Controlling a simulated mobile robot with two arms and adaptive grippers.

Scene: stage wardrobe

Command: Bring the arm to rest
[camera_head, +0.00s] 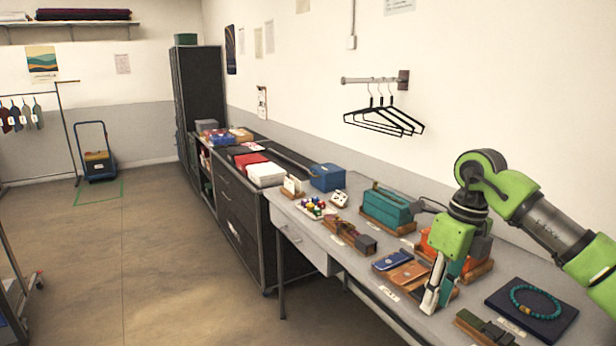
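My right arm (545,222), green and dark grey, comes in from the right edge and bends down over the grey table. Its gripper (434,290) points down at the table's front part, just right of a brown case on a wooden stand (408,273). The light-coloured fingers look close together, but I cannot tell whether they are open or shut. A teal item (456,268) shows right behind the fingers; I cannot tell whether they touch it. My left gripper is not in view.
A dark pad with a turquoise bead bracelet (535,303) lies right of the gripper. Behind stand a teal box (387,208) and an orange item partly hidden by my arm. Black hangers (385,122) hang on the wall.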

